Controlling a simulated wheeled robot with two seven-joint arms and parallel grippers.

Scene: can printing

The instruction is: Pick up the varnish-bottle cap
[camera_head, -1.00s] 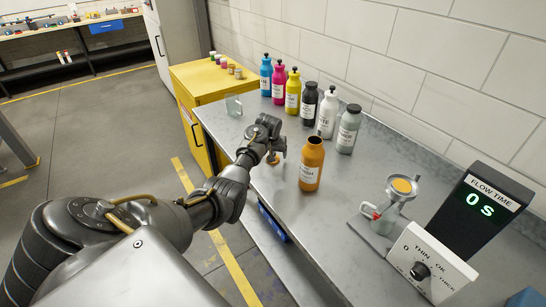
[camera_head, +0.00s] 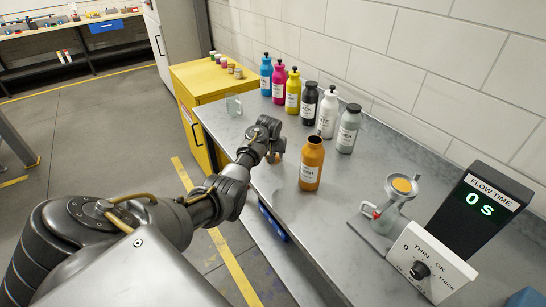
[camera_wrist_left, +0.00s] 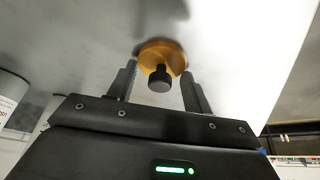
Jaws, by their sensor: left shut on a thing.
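The varnish-bottle cap is an orange disc (camera_wrist_left: 161,50) with a black knob (camera_wrist_left: 159,80). In the left wrist view it sits between the two dark fingers of my left gripper (camera_wrist_left: 158,84), which is shut on it. In the head view my left gripper (camera_head: 275,157) is low over the near part of the bench, left of the orange varnish bottle (camera_head: 311,164), and mostly hides the cap. The bottle stands upright with its neck uncapped. I cannot tell whether the cap touches the bench top. My right gripper is not in view.
A row of bottles, including a grey one (camera_head: 348,129) and a white one (camera_head: 327,112), stands along the wall. A flow cup on a stand (camera_head: 397,195) and a flow-time display (camera_head: 486,210) are at the right. The bench (camera_head: 345,190) is clear around the varnish bottle.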

